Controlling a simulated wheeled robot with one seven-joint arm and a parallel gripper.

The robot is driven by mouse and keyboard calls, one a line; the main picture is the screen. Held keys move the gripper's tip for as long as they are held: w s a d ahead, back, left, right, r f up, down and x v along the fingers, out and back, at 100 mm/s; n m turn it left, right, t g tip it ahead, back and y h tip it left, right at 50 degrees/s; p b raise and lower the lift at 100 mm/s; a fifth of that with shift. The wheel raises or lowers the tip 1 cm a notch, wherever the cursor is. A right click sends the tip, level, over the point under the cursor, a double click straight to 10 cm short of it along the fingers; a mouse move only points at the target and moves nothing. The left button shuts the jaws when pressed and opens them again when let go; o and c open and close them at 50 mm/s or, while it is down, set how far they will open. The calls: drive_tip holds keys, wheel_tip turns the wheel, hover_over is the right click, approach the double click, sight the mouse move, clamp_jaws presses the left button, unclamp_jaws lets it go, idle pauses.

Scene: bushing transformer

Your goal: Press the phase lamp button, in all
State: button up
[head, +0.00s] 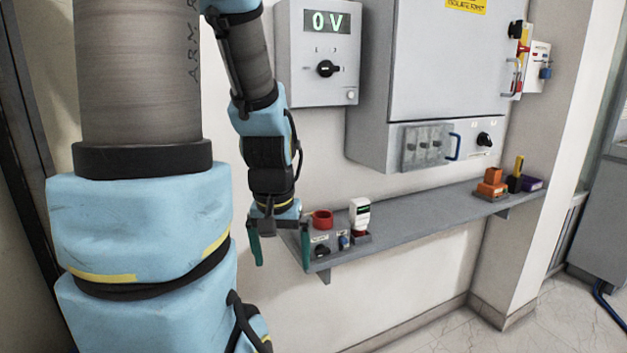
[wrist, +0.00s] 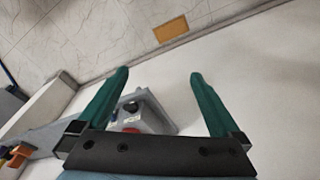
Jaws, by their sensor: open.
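I cannot tell for sure which control is the phase lamp button; no label naming it is readable. A small pale button (head: 351,95) sits on the wall meter box (head: 305,85). My gripper (head: 280,248) is open and empty, pointing down just left of the grey box. In the wrist view its fingers (wrist: 158,78) are apart, with the box (wrist: 150,110) partly behind the left finger.
The grey shelf (head: 430,220) runs right along the wall, mostly bare. A large cabinet (head: 450,70) hangs above. Space left of the shelf is free.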

drive_tip(key=shift+s+a+f, duration=0.1)
drive_tip(key=shift+s+a, duration=0.2)
drive_tip(key=shift+s, duration=0.15)
drive_tip(key=shift+c, duration=0.4)
clamp_jaws()
idle(1.0)
